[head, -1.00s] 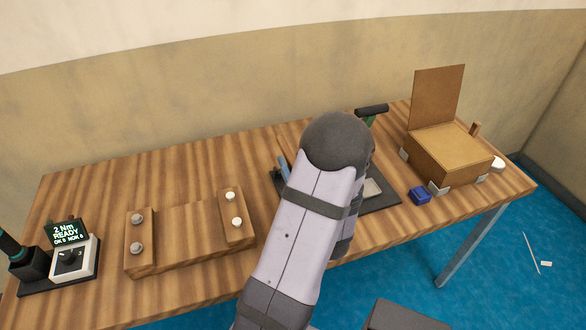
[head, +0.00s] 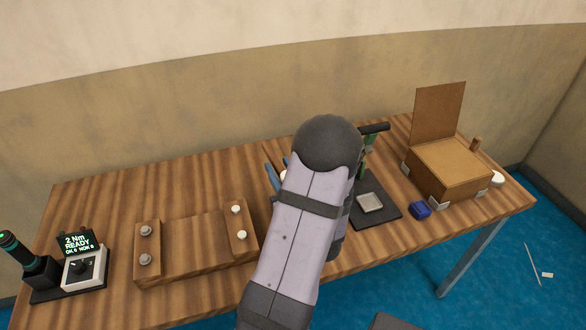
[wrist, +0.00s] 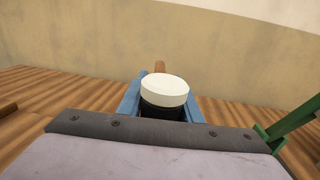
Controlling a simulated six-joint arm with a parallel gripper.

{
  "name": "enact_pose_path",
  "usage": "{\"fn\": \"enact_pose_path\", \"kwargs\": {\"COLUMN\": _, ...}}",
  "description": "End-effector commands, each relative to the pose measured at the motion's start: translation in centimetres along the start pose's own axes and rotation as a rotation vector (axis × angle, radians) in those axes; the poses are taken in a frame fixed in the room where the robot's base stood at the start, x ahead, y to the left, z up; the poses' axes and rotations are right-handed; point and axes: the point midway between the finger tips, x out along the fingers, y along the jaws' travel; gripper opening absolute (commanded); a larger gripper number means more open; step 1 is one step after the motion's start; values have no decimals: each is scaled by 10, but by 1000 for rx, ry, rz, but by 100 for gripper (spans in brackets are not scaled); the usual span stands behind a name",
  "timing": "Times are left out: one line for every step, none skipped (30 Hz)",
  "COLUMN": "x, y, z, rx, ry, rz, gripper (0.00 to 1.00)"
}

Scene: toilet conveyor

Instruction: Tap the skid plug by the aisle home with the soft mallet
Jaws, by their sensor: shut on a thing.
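My gripper (wrist: 161,90) has blue fingers on both sides of a cylinder with a cream face and black body, which looks like the soft mallet's head (wrist: 165,89). It is shut on it. A short brown piece, perhaps its handle, shows behind the head. In the head view my arm hides most of the gripper (head: 278,172) and mallet. A wooden skid block (head: 190,239) lies to the left, apart from them. It has two grey round plugs (head: 146,259) on its left runner and two whitish ones (head: 241,236) on its right runner. I cannot tell which is by the aisle.
A dark mat (head: 389,212) with a grey tray (head: 370,203) and a green, black-handled tool (head: 375,129) lies right of my arm. A torque driver station (head: 84,265) stands far left.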

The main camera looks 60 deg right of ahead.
Motion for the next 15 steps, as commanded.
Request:
{"fn": "enact_pose_path", "kwargs": {"x": 7, "y": 12, "z": 22, "rx": -3, "ry": -6, "rz": 38, "gripper": 0}}
{"fn": "enact_pose_path", "kwargs": {"x": 11, "y": 20, "z": 28, "rx": -3, "ry": -6, "rz": 66, "gripper": 0}}
{"fn": "enact_pose_path", "kwargs": {"x": 16, "y": 34, "z": 34, "rx": -3, "ry": -8, "rz": 119, "gripper": 0}}
{"fn": "enact_pose_path", "kwargs": {"x": 18, "y": 44, "z": 39, "rx": -3, "ry": -8, "rz": 160, "gripper": 0}}
{"fn": "enact_pose_path", "kwargs": {"x": 20, "y": 55, "z": 43, "rx": -3, "ry": -8, "rz": 205, "gripper": 0}}
{"fn": "enact_pose_path", "kwargs": {"x": 22, "y": 71, "z": 48, "rx": -3, "ry": -8, "rz": 269, "gripper": 0}}
{"fn": "enact_pose_path", "kwargs": {"x": 22, "y": 82, "z": 51, "rx": -3, "ry": -8, "rz": 319, "gripper": 0}}
{"fn": "enact_pose_path", "kwargs": {"x": 21, "y": 94, "z": 53, "rx": -3, "ry": -8, "rz": 368, "gripper": 0}}
{"fn": "enact_pose_path", "kwargs": {"x": 19, "y": 107, "z": 56, "rx": -2, "ry": -8, "rz": 433, "gripper": 0}}
{"fn": "enact_pose_path", "kwargs": {"x": 17, "y": 116, "z": 56, "rx": -2, "ry": -8, "rz": 478, "gripper": 0}}
{"fn": "enact_pose_path", "kwargs": {"x": 14, "y": 124, "z": 56, "rx": -1, "ry": -8, "rz": 520, "gripper": 0}}
{"fn": "enact_pose_path", "kwargs": {"x": 9, "y": 134, "z": 56, "rx": 0, "ry": -7, "rz": 575, "gripper": 0}}
{"fn": "enact_pose_path", "kwargs": {"x": 6, "y": 140, "z": 55, "rx": 0, "ry": -8, "rz": 612, "gripper": 0}}
{"fn": "enact_pose_path", "kwargs": {"x": 2, "y": 146, "z": 55, "rx": 0, "ry": -7, "rz": 649, "gripper": 0}}
{"fn": "enact_pose_path", "kwargs": {"x": -4, "y": 154, "z": 55, "rx": 1, "ry": -7, "rz": 695, "gripper": 0}}
